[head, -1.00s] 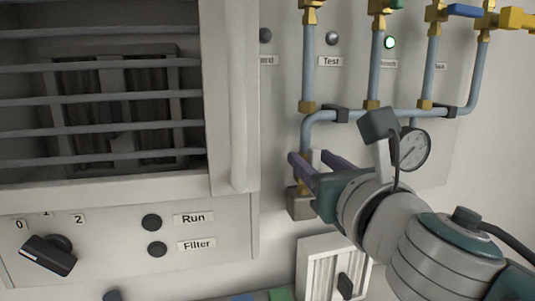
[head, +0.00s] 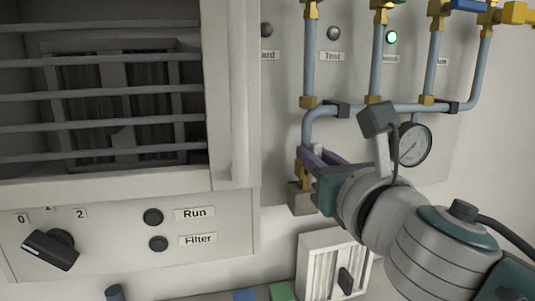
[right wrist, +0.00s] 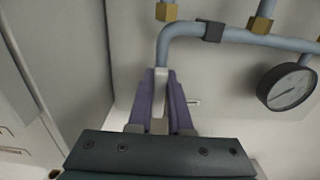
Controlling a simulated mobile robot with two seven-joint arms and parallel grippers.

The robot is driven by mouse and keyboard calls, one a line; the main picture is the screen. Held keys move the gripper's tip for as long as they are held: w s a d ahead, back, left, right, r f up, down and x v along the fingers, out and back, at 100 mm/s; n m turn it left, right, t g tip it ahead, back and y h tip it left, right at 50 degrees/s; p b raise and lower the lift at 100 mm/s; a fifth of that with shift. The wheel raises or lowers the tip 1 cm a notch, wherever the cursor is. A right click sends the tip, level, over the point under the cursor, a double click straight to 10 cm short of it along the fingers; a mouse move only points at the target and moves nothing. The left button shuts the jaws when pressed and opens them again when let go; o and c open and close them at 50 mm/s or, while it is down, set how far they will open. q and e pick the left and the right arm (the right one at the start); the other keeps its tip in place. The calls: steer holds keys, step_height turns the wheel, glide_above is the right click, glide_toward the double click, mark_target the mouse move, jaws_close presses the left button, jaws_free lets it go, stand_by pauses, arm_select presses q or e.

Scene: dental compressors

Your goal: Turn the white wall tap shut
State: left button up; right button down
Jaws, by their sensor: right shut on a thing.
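The white wall tap handle (head: 318,148) sits on the pipe low on the wall, just below the bend of the blue-grey pipe. Brass fittings (head: 301,171) show under it, partly hidden by my gripper. My right gripper (head: 312,152) reaches it from the lower right, with its purple fingers shut on the handle. In the right wrist view the white handle (right wrist: 160,98) stands between the two purple fingers (right wrist: 160,90). My left gripper is not in view.
A pressure gauge (head: 412,145) hangs from the pipe, close right of my wrist. Several brass fittings and coloured taps, one blue (head: 468,5), line the pipes above. A barred cabinet (head: 232,100) stands left. A white vented box (head: 330,262) is below my arm.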

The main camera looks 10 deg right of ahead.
steer(key=shift+m, duration=0.3)
steer(key=d+f+m+b, duration=0.1)
steer(key=m, duration=0.4)
steer(key=d+f+m+b, duration=0.1)
steer(key=m+b, duration=0.1)
steer(key=m, duration=0.4)
steer(key=d+f+m+b, duration=0.1)
steer(key=m+b, duration=0.1)
steer(key=m, duration=0.4)
steer(key=shift+w+d+f, duration=0.1)
steer(key=shift+d+f, duration=0.05)
steer(key=shift+m, duration=0.3)
stand_by(0.5)
steer(key=c, duration=0.8)
jaws_free()
steer(key=shift+c, duration=0.2)
